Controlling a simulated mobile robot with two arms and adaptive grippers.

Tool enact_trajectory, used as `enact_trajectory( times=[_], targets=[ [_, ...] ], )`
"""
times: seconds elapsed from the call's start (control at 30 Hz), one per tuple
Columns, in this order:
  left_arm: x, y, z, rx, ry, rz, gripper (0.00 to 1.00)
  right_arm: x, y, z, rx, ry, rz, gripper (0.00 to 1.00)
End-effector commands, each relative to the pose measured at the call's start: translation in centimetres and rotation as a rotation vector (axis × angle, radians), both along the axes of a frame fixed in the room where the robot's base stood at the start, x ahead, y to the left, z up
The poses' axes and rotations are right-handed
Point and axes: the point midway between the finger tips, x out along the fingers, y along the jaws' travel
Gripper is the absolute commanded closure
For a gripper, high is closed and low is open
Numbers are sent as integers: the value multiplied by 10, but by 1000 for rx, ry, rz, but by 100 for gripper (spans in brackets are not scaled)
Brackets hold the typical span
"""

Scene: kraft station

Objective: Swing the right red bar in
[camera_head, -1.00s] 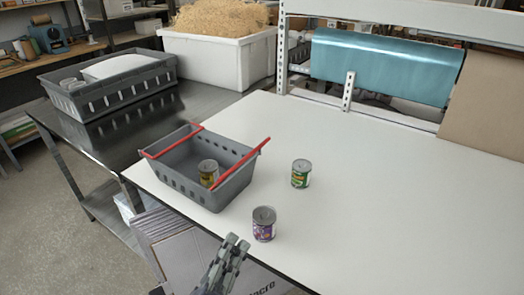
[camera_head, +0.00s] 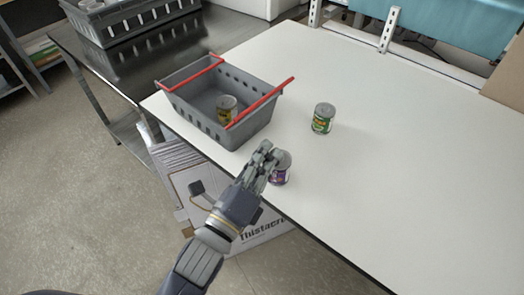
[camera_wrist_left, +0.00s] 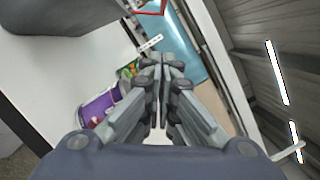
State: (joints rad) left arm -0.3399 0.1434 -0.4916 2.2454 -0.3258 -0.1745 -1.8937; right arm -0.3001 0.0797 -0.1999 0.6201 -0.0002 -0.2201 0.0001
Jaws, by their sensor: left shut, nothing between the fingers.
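The right red bar (camera_head: 260,102) lies slanted across the right end of the grey basket (camera_head: 189,121), its far end sticking out past the rim. A second red bar (camera_head: 190,73) crosses the basket's left end. A yellow-labelled can (camera_head: 227,107) stands inside the basket. My left gripper (camera_head: 268,153) is shut and empty, in front of the basket and beside the purple can (camera_head: 282,170), partly hiding it. The left wrist view shows the closed fingers (camera_wrist_left: 165,65), with the purple can (camera_wrist_left: 98,106) to their left. My right gripper is not in view.
A green-labelled can (camera_head: 323,118) stands on the white table (camera_head: 400,150) right of the basket. Another grey basket (camera_head: 125,22) sits on the dark metal table at the back left. A cardboard box (camera_head: 180,170) is below the table edge. The table's right side is clear.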

Motion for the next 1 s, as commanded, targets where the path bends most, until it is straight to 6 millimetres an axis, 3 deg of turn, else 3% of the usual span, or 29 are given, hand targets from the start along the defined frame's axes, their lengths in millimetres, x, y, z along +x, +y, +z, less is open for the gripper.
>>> enact_trajectory(
  times=[0.33, 0.6, 1.0],
  targets=[
    [65, -27, 17, 1, -1, 1, 100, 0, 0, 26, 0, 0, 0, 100],
    [78, -5, 32, 2, 1, 0, 100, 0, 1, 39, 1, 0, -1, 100],
    [80, -2, 32, 0, 1, 1, 100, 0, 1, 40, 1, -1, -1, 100]
  ],
)
